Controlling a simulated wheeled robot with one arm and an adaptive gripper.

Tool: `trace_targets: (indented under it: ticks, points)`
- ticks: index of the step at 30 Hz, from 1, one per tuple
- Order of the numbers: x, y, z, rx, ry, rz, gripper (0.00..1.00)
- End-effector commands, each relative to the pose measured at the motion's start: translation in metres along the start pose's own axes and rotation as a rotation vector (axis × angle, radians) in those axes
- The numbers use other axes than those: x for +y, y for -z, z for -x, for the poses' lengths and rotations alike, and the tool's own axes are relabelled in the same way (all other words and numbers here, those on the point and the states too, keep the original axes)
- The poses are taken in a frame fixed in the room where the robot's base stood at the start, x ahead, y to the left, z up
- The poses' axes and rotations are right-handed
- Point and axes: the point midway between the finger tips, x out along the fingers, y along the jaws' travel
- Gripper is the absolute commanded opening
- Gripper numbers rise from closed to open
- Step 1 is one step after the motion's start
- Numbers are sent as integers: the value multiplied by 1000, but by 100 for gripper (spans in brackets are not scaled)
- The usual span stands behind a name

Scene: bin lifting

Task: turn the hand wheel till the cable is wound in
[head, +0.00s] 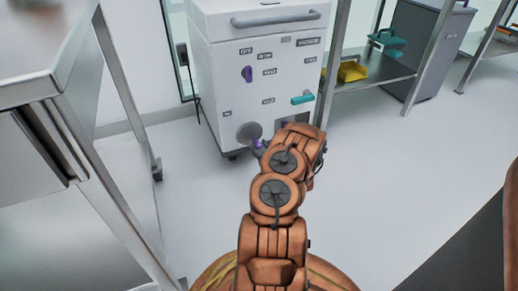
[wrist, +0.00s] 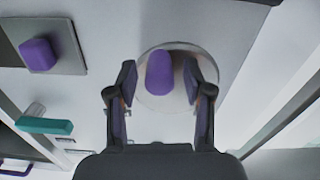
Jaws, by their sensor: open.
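The hand wheel is a round grey disc (head: 248,132) low on the front of a white cabinet, with a purple grip (head: 256,143) on it. In the wrist view the disc (wrist: 168,103) lies behind the purple grip (wrist: 159,70). My gripper (wrist: 160,82) is open, with one finger on each side of the grip. Small gaps show between the fingers and the grip. In the head view my arm reaches to the wheel and largely hides the gripper. No cable can be made out for certain; a thin dark line (head: 198,112) runs down beside the cabinet's left edge.
The white cabinet (head: 215,60) also bears a purple knob (head: 247,74), a teal lever (head: 302,99) and a top bar handle. A steel bench (head: 75,45) stands at left. A shelf with a yellow bin (head: 352,71) is at right. The floor between is clear.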

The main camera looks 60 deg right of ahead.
Motion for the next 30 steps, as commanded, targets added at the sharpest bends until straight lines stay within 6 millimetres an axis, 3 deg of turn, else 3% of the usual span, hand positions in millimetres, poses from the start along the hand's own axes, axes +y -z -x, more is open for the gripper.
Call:
trace_targets:
  ticks: [4, 19, 30]
  points:
    - [0, 0, 0, 0, 0, 0, 51]
    - [0, 0, 0, 0, -1, 0, 0]
    - [-1, 2, 0, 1, 0, -36, 0]
